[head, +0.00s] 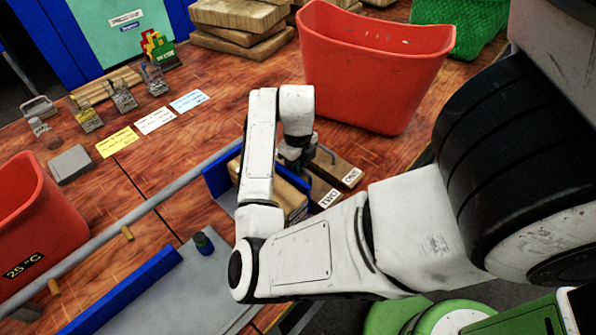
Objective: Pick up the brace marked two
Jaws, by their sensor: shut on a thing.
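The wooden brace marked TWO (324,188) shows its white labelled end just right of my forearm. The brace marked ONE (338,167) lies beside it, up and to the right, with its label facing the same way. My gripper (297,163) points down at the far end of the brace marked TWO and is shut on it. The fingertips and the grasped part are mostly hidden by my wrist. I cannot tell whether the brace is clear of the table.
A blue-sided press (216,182) with wooden blocks stands left of the braces, partly behind my arm. A red bin (370,75) stands close behind. Another red bin (35,225) is at left. Yellow, white and blue cards lie on the wooden table (225,110).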

